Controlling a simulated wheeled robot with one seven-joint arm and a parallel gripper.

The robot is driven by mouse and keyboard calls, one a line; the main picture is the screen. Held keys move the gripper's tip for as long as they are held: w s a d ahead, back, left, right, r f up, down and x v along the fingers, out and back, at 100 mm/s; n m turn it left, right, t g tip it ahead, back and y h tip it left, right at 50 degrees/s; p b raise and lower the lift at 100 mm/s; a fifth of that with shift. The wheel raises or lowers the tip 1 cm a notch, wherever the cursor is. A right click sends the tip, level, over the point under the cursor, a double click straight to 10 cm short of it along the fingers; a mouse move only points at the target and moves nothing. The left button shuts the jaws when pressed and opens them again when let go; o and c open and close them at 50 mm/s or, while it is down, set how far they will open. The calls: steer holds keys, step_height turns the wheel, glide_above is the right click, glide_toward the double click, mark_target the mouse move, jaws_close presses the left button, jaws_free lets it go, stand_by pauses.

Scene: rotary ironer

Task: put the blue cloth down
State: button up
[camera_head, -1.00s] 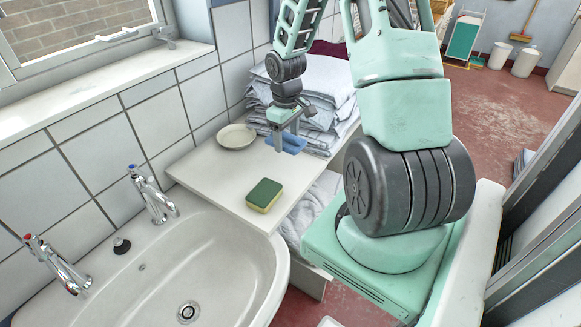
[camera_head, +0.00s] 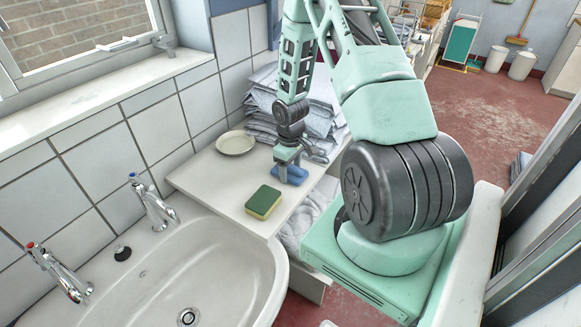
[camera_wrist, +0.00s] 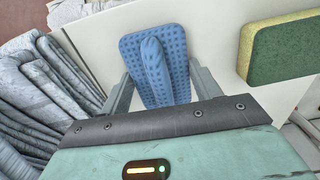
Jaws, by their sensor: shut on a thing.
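The blue cloth (camera_wrist: 182,55) is a dimpled blue piece with a raised fold along its middle. In the wrist view my gripper (camera_wrist: 155,85) has one finger on either side of it and is shut on its fold. In the head view the cloth (camera_head: 296,175) shows below my gripper (camera_head: 288,163), at or just above the white board (camera_head: 225,185), between the sponge and the folded linen. I cannot tell whether its underside touches the board.
A green and yellow sponge (camera_head: 263,202) lies nearer the basin (camera_head: 150,285). A cream dish (camera_head: 236,143) sits at the board's back. Grey folded linen (camera_head: 262,105) is stacked behind my gripper. The board's left part is clear.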

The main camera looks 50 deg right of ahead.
steer(key=shift+f, duration=0.15)
steer(key=o, duration=1)
